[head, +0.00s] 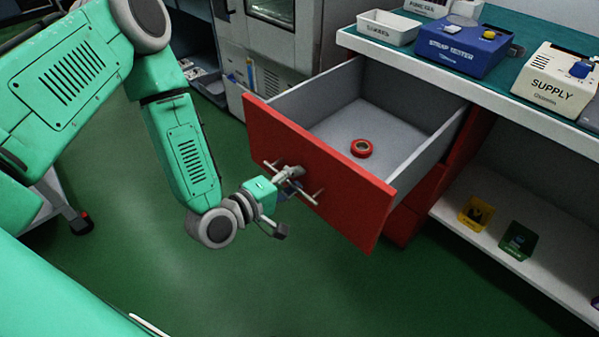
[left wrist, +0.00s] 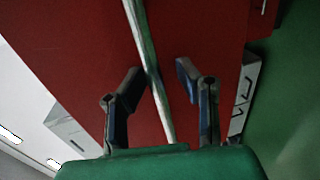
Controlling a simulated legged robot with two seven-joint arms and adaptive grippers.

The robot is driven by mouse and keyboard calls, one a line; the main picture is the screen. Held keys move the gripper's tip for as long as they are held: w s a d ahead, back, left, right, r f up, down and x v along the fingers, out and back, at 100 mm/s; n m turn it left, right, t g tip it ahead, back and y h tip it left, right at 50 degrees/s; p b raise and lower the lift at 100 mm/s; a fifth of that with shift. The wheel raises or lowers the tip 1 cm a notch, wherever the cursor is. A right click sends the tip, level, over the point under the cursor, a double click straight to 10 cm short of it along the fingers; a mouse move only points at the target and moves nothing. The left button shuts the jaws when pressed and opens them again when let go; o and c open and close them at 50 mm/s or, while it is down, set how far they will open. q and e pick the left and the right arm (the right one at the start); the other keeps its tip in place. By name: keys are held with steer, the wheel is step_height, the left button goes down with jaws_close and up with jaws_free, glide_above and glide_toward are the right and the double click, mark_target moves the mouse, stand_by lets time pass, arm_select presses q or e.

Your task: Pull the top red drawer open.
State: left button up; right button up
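The top red drawer (head: 318,178) stands pulled well out from under the bench in the head view, its grey inside showing. Its front fills much of the left wrist view (left wrist: 75,50). A pale bar handle (head: 312,195) crosses the drawer front. My left gripper (head: 291,176) is at the handle's middle. In the left wrist view the handle bar (left wrist: 145,45) runs between its two fingers. The fingers stand apart, with a clear gap on the right side of the bar; contact on the left is unclear. My right gripper is out of view.
A red tape roll (head: 362,148) lies in the drawer. The bench top (head: 400,52) carries a blue tester (head: 462,48), a SUPPLY box (head: 556,85) and a white bin (head: 388,28). Yellow (head: 476,213) and green (head: 517,240) bins sit on the lower shelf. Green floor is clear before the drawer.

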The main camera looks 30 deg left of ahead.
arm_select(q)
steer(key=shift+w+r, duration=0.1)
steer(key=shift+w, duration=0.05)
steer(key=v, duration=1.2)
stand_by(0.3)
step_height(320, 180, down, 6)
steer(key=s+d+m+g, duration=0.2)
steer(key=d+m+g, duration=0.1)
steer(key=m+g, duration=0.15)
steer(key=s+a+f+m+g+y, duration=0.2)
steer(key=s+f+m+g, duration=0.2)
steer(key=s+m, duration=0.1)
steer(key=s+a+f+m+g+y+p, duration=0.1)
steer(key=s+a+f+m+g+y, duration=0.1)
steer(key=s+m+g, duration=0.3)
steer(key=s+f+y, duration=0.1)
steer(key=s, duration=0.2)
steer(key=shift+a+f, duration=0.35)
steer(key=shift+a, duration=0.05)
